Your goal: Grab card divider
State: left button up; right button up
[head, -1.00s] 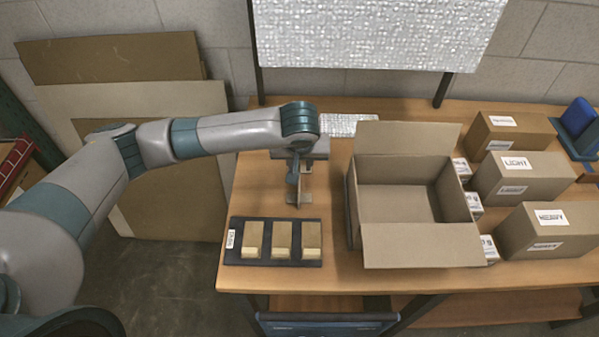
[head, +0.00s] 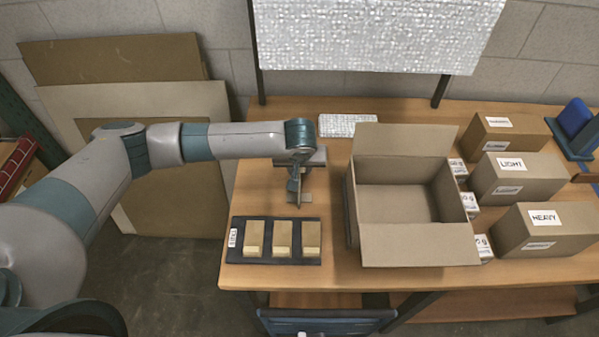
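The card divider (head: 304,198) is a small brown piece of card standing on the table between the dark tray and the open box. My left gripper (head: 294,184) points down right over it, with a finger overlapping the card in the head view. The gripper body hides part of the divider, and I cannot tell whether the fingers are open or closed on it. My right gripper is not in view.
An open cardboard box (head: 362,247) stands right of the divider. A dark tray (head: 240,257) with three tan blocks lies in front. Boxes labelled LIGHT (head: 520,188) and HEAVY (head: 560,238) stand at the right. A bubble-textured pad (head: 348,124) lies behind.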

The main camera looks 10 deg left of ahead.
pick_arm(q)
jog(key=shift+f, duration=0.15)
dwell(0.3)
grip_shut()
jog(key=shift+r, duration=0.2)
notch_tip(320, 180, up, 9)
jog(key=b, duration=0.3)
jog(key=shift+w+f, duration=0.1)
jog(key=shift+r, duration=0.45)
